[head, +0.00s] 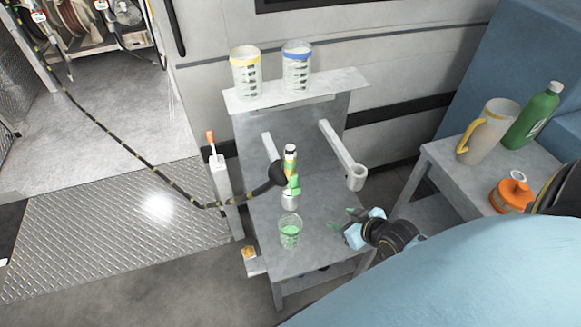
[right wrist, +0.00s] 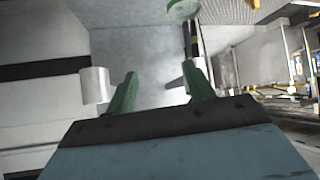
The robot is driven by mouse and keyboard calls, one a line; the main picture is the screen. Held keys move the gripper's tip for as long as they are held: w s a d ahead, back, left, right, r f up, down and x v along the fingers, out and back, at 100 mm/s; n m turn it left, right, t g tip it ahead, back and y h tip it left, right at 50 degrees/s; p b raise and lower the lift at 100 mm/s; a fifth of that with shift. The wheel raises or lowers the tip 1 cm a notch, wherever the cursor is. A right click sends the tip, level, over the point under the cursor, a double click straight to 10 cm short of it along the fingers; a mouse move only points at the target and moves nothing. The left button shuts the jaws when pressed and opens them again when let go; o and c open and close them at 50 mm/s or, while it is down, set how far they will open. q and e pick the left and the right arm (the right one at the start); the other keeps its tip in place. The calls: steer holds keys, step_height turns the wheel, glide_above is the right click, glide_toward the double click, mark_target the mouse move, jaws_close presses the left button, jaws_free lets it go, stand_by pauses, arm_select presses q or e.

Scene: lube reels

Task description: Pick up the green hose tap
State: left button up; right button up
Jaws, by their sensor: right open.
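The green hose tap (head: 292,184) stands upright in a grey holder cup (head: 290,202) on the grey stand in the head view. A black hose with yellow bands (head: 225,204) runs to it from the left. My right gripper (head: 341,218) is open and empty, to the right of and nearer than the tap, with a clear gap between them. In the right wrist view its two green fingers (right wrist: 160,75) are spread with nothing between them. A round green thing (right wrist: 183,10) shows at the top edge there; I cannot tell what it is. My left gripper is not in view.
A clear cup of green liquid (head: 290,232) stands on the stand (head: 255,225) in front of the tap. Two jars (head: 246,75) stand on the shelf behind. A side table (head: 450,165) holds jugs and bottles.

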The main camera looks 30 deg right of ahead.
steer(key=w+a+r+n+t+y+p, duration=0.1)
steer(key=w+a+r+t+y, duration=0.15)
steer(key=r, duration=1.05)
steer(key=p, duration=0.1)
glide_toward(294, 156)
steer(key=shift+n+t, duration=0.35)
steer(key=shift+n, duration=0.05)
steer(key=x, duration=0.5)
steer(key=shift+a+f+b, duration=0.25)
steer(key=shift+a+b, duration=0.05)
steer(key=shift+b+x, duration=0.35)
steer(key=shift+x, duration=2.75)
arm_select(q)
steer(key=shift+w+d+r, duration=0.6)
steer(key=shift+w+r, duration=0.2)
arm_select(e)
steer(key=shift+d+f, duration=0.15)
steer(key=shift+d, duration=0.1)
jaws_close()
